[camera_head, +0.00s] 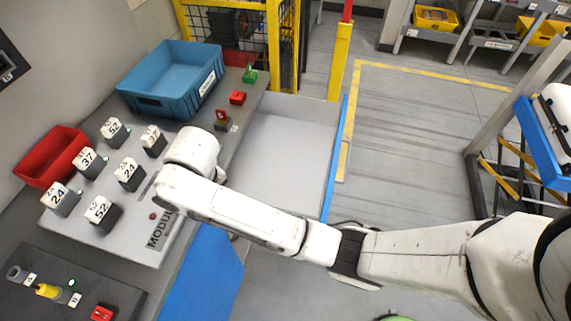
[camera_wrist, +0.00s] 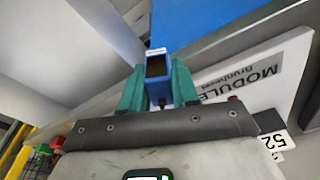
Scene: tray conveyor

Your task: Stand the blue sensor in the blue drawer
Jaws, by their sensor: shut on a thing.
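My gripper (camera_wrist: 158,84) has two green fingers shut on the blue sensor (camera_wrist: 159,94), a small blue block with a dark face and a pale end. The sensor points away from the wrist, held clear between the fingertips. In the head view my arm hides the gripper and sensor. An open drawer with a pale grey inside (camera_head: 285,158) and a thin blue front edge (camera_head: 335,160) stands out to the right of the bench. The part of it that shows is empty. A blue panel (camera_head: 215,275) is below the bench edge; a blue surface (camera_wrist: 210,22) shows beyond the sensor in the wrist view.
A grey module board (camera_head: 120,215) carries several numbered blocks. A blue bin (camera_head: 172,80) and a red bin (camera_head: 50,157) stand at the back of the bench. A dark panel (camera_head: 70,290) with connectors is at lower left. Floor is open beyond the drawer.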

